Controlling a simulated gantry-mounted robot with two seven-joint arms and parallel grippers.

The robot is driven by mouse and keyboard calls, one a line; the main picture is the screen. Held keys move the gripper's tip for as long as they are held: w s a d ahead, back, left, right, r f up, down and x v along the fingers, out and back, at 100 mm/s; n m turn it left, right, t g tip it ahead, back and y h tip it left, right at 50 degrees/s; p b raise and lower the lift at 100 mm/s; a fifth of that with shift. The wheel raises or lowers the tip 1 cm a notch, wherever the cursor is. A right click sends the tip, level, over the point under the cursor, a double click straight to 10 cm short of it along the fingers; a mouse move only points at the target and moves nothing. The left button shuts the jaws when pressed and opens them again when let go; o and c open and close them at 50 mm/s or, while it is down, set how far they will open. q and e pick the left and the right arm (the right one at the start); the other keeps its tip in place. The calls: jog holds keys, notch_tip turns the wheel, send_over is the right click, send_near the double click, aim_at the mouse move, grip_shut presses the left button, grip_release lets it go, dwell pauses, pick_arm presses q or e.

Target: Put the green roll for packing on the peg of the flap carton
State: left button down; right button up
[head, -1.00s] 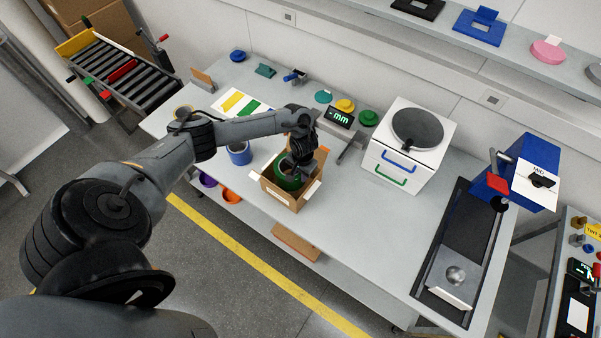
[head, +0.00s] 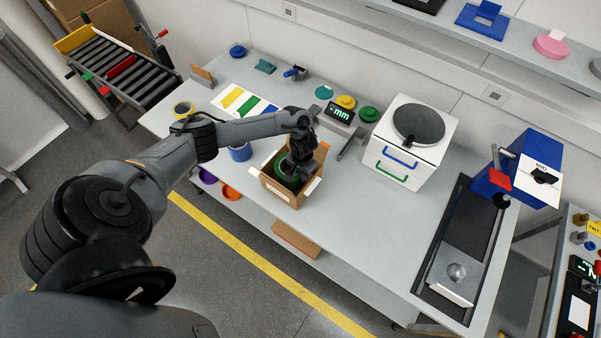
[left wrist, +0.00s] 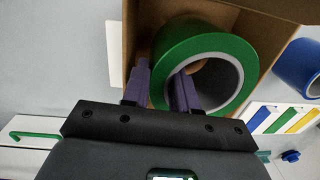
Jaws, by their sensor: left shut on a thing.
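The green roll (head: 281,183) sits inside the open flap carton (head: 284,198) in the head view, partly covered by my gripper. In the left wrist view the green roll (left wrist: 190,45) shows large within the cardboard walls of the carton (left wrist: 274,42). My left gripper (head: 293,173) reaches down into the carton. In the left wrist view its purple fingers (left wrist: 162,80) straddle the roll's wall, one outside and one in the grey-lined hole, shut on it. The peg is hidden, so I cannot tell whether the roll is around it. My right gripper is in neither view.
A white drawer unit (head: 407,150) stands to the right. The front bench strip right of the carton is clear.

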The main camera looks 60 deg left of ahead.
pick_arm(q)
jog(key=shift+w+r+p, duration=0.1)
jog(key=shift+p, duration=0.3)
dwell(0.3)
jog(key=shift+f+b, duration=1.4)
jog(key=shift+f, duration=0.95)
dwell(0.3)
jog(key=c, duration=0.8)
grip_release()
jog(key=shift+a, duration=0.1)
